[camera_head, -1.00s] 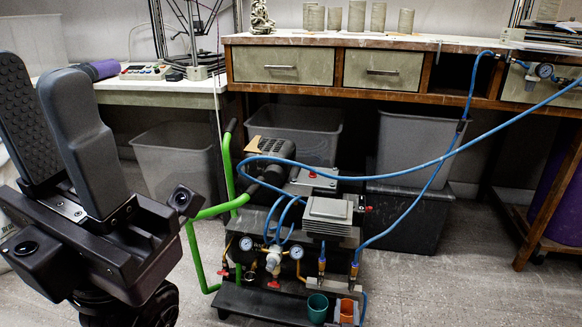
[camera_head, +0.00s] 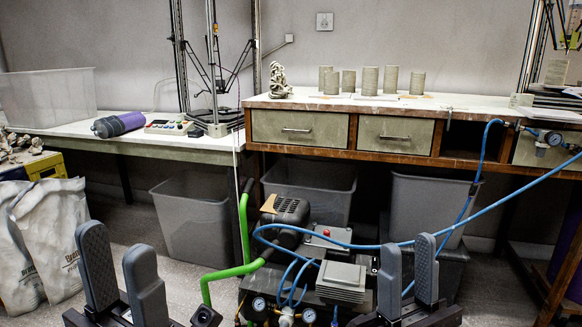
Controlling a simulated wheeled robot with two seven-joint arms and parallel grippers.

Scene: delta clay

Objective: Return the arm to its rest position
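My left gripper (camera_head: 122,277) is at the lower left, its two dark padded fingers pointing up with a clear gap between them and nothing in the gap. My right gripper (camera_head: 407,278) is at the lower right, in front of the compressor cart. Its two fingers also point up, apart, with no object between them. The lower parts of both arms are cut off by the bottom edge.
The compressor cart (camera_head: 340,282) with a green handle (camera_head: 243,240) and blue hoses stands between and behind my grippers. A wooden bench (camera_head: 350,152) with clay cylinders (camera_head: 369,80) is beyond. White sacks (camera_head: 48,245) stand at the left, grey bins (camera_head: 195,220) under the tables.

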